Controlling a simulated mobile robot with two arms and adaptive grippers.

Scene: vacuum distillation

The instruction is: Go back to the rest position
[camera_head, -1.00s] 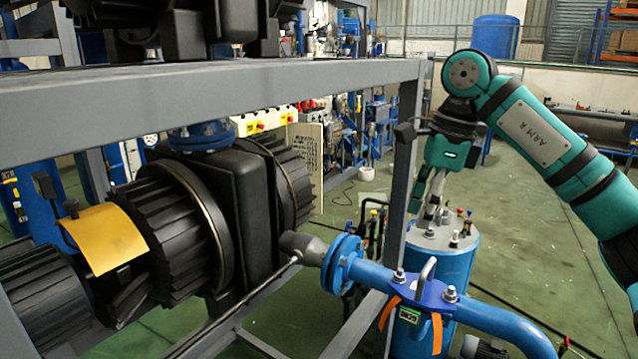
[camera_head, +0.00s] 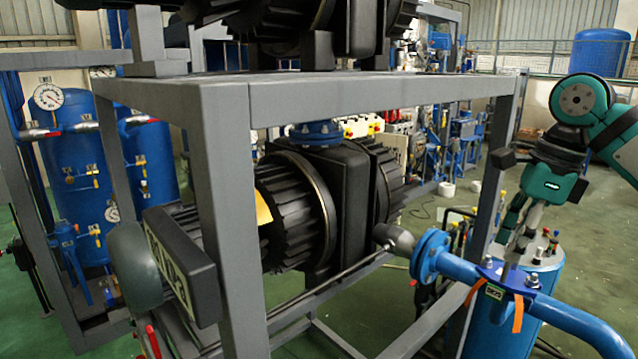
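My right gripper (camera_head: 517,238) hangs from the teal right arm at the right of the head view. Its fingers point down and lie close together, and I cannot tell whether they are open or shut. No object shows between them. They are in front of or just above the top of a blue cylindrical vessel (camera_head: 510,325) with small valves; contact is not clear. My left gripper is not in view.
A grey steel frame (camera_head: 222,215) with a black ribbed pump (camera_head: 300,205) fills the middle. A blue pipe (camera_head: 570,320) runs at the lower right. Blue tanks (camera_head: 70,175) with gauges stand at the left. Green floor is open at the right.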

